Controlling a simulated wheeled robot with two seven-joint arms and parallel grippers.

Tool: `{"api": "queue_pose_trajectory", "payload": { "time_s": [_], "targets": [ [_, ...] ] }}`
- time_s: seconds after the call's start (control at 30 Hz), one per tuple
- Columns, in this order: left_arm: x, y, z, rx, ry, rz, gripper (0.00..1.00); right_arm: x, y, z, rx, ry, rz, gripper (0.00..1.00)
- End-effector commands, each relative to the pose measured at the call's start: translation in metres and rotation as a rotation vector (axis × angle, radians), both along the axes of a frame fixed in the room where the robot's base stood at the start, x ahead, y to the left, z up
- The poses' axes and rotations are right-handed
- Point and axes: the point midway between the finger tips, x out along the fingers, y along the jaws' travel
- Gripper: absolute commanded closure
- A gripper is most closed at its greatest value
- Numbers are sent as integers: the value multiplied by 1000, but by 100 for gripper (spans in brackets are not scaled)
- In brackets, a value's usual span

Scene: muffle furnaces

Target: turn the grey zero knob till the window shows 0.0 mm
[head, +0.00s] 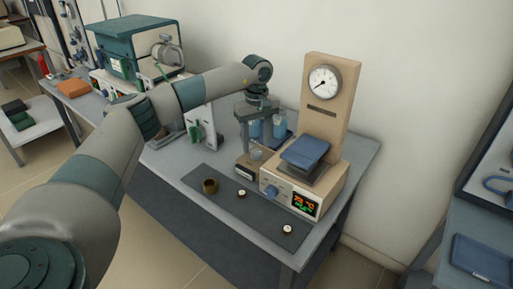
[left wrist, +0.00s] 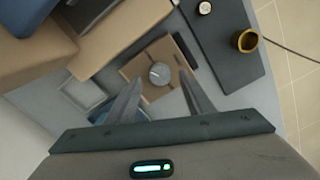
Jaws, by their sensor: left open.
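The grey zero knob (head: 257,154) stands on top of a small tan box beside the larger tan instrument. In the left wrist view the round knob (left wrist: 159,73) lies between my finger ends, with a pale mark on its top. A dark window (head: 244,174) is on the box's front; its reading is too small to make out. My left gripper (head: 257,142) points down above the knob, open, with one finger on each side. In the left wrist view its fingers (left wrist: 160,80) are apart, with visible gaps to the knob. My right gripper is not in view.
The tan instrument (head: 335,125) with a dial gauge (head: 324,83), blue block (head: 308,153) and lit display (head: 304,204) stands close right of the box. A brass cup (head: 210,187) and small white-topped pieces are on the dark mat (head: 222,203). Blue-liquid vessels stand behind the gripper.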

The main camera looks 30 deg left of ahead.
Motion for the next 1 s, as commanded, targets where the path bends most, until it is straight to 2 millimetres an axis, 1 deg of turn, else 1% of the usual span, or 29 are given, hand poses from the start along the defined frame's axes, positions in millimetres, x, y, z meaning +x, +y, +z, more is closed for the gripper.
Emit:
{"api": "queue_pose_trajectory", "payload": {
  "time_s": [0.03,0.17,0.4,0.6,0.8,1.0],
  "targets": [
    [1,0,9,-1,-5,0,52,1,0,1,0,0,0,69],
    [1,0,33,1,-5,1,52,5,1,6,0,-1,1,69],
    [1,1,83,0,-7,2,52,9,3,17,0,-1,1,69],
    [1,0,119,0,-4,0,52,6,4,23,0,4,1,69],
    [1,1,140,0,-4,1,52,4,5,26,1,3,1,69],
    [0,1,145,0,-1,1,52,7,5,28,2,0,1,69]
  ]
}}
